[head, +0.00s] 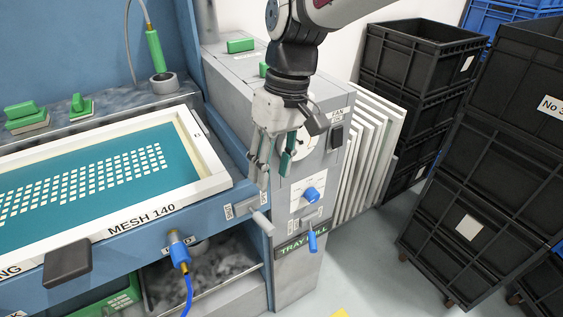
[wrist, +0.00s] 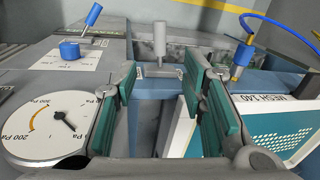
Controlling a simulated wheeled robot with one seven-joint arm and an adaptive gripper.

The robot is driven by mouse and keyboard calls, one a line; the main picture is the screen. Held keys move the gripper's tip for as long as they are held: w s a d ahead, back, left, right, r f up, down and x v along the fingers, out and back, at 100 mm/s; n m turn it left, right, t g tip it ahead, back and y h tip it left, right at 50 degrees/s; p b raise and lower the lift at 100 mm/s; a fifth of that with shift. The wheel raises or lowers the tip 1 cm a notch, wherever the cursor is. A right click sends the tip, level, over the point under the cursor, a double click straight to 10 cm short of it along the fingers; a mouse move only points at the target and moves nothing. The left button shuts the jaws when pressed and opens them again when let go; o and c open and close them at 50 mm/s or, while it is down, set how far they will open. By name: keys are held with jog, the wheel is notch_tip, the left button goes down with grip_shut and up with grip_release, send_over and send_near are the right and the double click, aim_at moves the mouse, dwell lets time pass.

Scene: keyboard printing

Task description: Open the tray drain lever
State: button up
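A grey lever (head: 262,222) sticks out from a small labelled plate (head: 240,208) on the blue front rail. Its label is too small to read, so I cannot confirm it is the drain lever. A blue lever (head: 312,241) sits on the grey cabinet by a green "TRAY FILL" sign (head: 290,249). My gripper (head: 270,160) hangs above the grey lever, open and empty, its green-padded fingers apart. In the wrist view the grey lever (wrist: 159,40) stands beyond and between the open fingers (wrist: 162,95), apparently not touching them.
A blue knob (head: 312,194) and a round gauge (wrist: 48,125) are on the grey cabinet (head: 295,285) close to my fingers. The framed mesh screen (head: 205,165) lies left. A blue hose fitting (head: 179,252) projects below it. White panels (head: 365,150) and black crates (head: 480,150) stand right.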

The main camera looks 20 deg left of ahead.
jog(key=c, duration=0.4)
jog(key=s+f+n+h, duration=0.1)
jog(key=s, duration=0.1)
jog(key=s+a+f+n+h+p, duration=0.1)
jog(key=s+f+n, duration=0.1)
jog(key=shift+n+h, duration=0.3)
jog(key=shift+h, duration=0.1)
grip_shut()
jog(key=n+t+h+p, duration=0.35)
jog(key=n+t, duration=0.65)
jog(key=n, duration=0.4)
send_near(261, 221)
jog(key=s+a+f, duration=0.1)
jog(key=s+a, duration=0.2)
jog(key=s, duration=0.1)
jog(key=b+x, duration=0.2)
jog(key=x, duration=0.8)
jog(key=shift+w+d, duration=0.15)
jog(key=shift+d, duration=0.05)
